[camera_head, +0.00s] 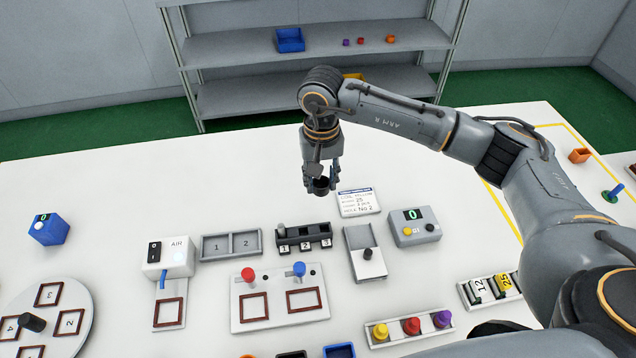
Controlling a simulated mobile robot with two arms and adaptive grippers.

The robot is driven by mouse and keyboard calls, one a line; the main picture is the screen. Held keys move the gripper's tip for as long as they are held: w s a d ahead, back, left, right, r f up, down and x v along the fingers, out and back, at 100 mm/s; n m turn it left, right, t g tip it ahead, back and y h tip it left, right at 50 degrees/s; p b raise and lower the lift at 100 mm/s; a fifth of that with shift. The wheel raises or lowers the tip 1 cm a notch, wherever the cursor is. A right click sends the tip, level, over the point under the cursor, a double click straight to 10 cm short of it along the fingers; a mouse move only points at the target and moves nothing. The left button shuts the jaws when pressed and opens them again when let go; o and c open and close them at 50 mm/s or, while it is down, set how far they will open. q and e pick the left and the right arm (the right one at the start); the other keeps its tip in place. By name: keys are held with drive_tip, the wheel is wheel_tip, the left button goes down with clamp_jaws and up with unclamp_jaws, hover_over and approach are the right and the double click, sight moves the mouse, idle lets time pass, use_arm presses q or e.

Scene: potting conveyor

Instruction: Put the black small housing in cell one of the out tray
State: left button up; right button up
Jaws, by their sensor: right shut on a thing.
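My right gripper (321,178) points down over the white table and is shut on a small, dark, round piece, the black small housing (321,187). It holds the housing above the table, behind the black rack. The fingers partly hide it. The grey out tray (231,259) lies left of and nearer than the gripper, with two cells marked 1 and 2; both look empty. My left gripper is not in view.
The black rack (290,247) numbered 1 to 3 stands right of the tray. The AIR box (178,257) stands left of it. A white card (358,202) and a grey counter box (414,227) lie right of the gripper. The table's back left is clear.

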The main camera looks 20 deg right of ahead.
sight(319, 199)
drive_tip(key=shift+w+d+f, duration=0.15)
drive_tip(key=shift+w+f, duration=0.65)
drive_tip(key=shift+f, duration=0.1)
drive_tip(key=shift+w+d+f+p, duration=0.1)
drive_tip(key=shift+w+f+p, duration=0.25)
drive_tip(key=shift+f, duration=0.2)
wheel_tip(319, 199, down, 2)
drive_tip(key=shift+f+p, duration=0.1)
drive_tip(key=shift+p, duration=0.65)
drive_tip(key=shift+f, duration=0.4)
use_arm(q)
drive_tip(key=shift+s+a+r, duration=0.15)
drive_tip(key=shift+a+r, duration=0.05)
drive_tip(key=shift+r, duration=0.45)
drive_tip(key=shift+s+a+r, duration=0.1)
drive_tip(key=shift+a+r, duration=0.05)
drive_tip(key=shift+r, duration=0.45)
use_arm(e)
drive_tip(key=shift+w+f, duration=0.1)
drive_tip(key=shift+f, duration=0.05)
drive_tip(key=o, duration=0.4)
drive_tip(key=shift+b, duration=0.3)
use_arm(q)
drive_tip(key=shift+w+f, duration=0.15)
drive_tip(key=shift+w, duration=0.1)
use_arm(e)
drive_tip(key=o, duration=0.5)
drive_tip(key=shift+c, duration=0.2)
